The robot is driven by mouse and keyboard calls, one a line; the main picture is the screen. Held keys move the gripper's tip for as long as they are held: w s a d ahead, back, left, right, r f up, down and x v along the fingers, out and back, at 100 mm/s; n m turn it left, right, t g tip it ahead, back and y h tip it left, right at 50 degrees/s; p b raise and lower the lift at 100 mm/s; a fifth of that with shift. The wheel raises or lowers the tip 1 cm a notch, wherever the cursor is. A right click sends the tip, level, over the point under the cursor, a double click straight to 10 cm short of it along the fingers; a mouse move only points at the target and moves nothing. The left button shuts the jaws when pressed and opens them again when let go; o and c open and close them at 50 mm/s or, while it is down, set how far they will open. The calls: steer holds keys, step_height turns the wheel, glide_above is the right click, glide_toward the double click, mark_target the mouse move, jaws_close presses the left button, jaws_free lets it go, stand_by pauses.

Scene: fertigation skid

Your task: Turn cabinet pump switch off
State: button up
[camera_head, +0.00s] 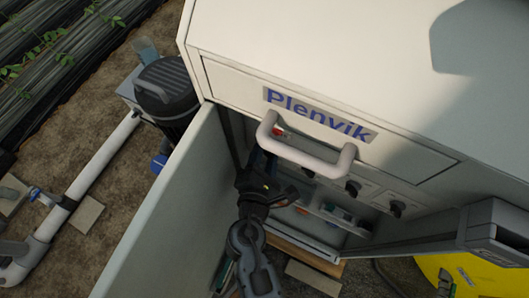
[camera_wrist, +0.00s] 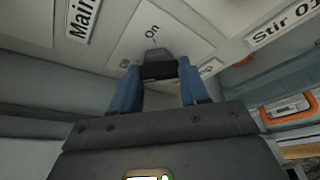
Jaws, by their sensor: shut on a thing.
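The white cabinet (camera_head: 215,30) has a row of dark rotary switches on a panel under its upper front. In the wrist view a dark switch knob (camera_wrist: 158,56) sits on a light plate with "On" printed above it. My gripper (camera_wrist: 158,76) has its blue fingers on both sides of this knob and is shut on it. The fingers partly hide the knob and the print beside it, and I cannot read its setting surely. In the head view my gripper (camera_head: 262,168) reaches under the cabinet handle, and the held switch is hidden there.
A pale bar handle (camera_head: 305,150) juts out above my gripper. The open cabinet door (camera_head: 165,220) stands close on the left. Two other knobs (camera_head: 352,187) (camera_head: 397,208) show to the right. A "Main" label (camera_wrist: 83,17) and a "Stir 01" label (camera_wrist: 285,25) flank the held switch.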

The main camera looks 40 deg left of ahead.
steer(key=o, duration=1.1)
steer(key=shift+c, duration=0.2)
steer(key=shift+s, duration=0.1)
steer(key=v, duration=0.7)
steer(key=shift+s+d, duration=0.15)
steer(key=shift+s, duration=0.1)
